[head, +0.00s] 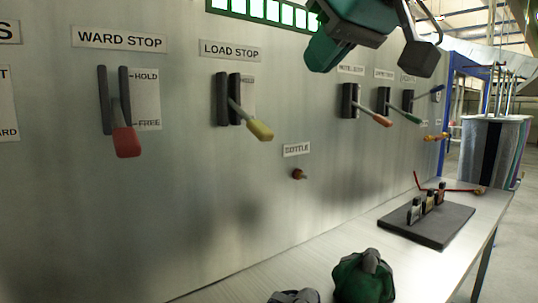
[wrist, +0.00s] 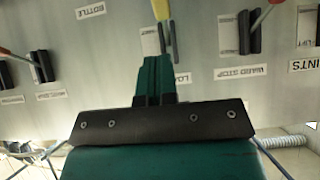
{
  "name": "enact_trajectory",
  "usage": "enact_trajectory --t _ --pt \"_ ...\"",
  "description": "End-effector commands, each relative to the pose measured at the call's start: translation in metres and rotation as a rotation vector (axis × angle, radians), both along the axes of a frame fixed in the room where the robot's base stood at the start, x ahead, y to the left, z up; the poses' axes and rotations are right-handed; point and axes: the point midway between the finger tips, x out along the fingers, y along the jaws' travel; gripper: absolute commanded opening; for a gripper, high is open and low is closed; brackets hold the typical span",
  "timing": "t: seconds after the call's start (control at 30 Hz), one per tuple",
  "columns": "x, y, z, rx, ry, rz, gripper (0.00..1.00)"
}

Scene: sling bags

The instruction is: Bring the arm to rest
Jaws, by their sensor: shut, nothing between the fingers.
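My gripper (wrist: 155,62) shows in the wrist view with its teal fingers together and nothing between them. In the head view, teal and dark parts of my arm hang at the top, right of centre, in front of the panel (head: 200,190). They appear apart from the levers in that view. The ward stop lever (head: 126,142) has a red grip and points down by the FREE mark. The load stop lever (head: 260,130) has a yellow grip and slants down to the right.
A bench (head: 290,268) below holds a green bag (head: 362,278) and a dark board (head: 425,226) with small upright pieces. A striped drum (head: 490,150) stands beyond. The panel's lower left is clear.

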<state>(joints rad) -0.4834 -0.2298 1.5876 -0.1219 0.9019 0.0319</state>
Motion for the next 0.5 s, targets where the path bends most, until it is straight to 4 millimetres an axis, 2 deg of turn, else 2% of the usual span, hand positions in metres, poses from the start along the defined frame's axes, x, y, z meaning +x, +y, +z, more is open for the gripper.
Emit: enact_trajectory --t 0.07,0.17,0.23,0.3,0.4,0.5 --pt "-0.001 -0.004 -0.025 -0.032 0.052 0.008 0.00" --pt "-0.012 -0.011 -0.080 -0.089 0.161 0.035 0.00" --pt "-0.028 -0.020 -0.125 -0.124 0.256 0.058 0.00" --pt "-0.050 -0.029 -0.168 -0.147 0.357 0.082 0.00" --pt "-0.088 -0.041 -0.220 -0.162 0.492 0.115 0.00" --pt "-0.123 -0.049 -0.255 -0.160 0.597 0.139 0.00"
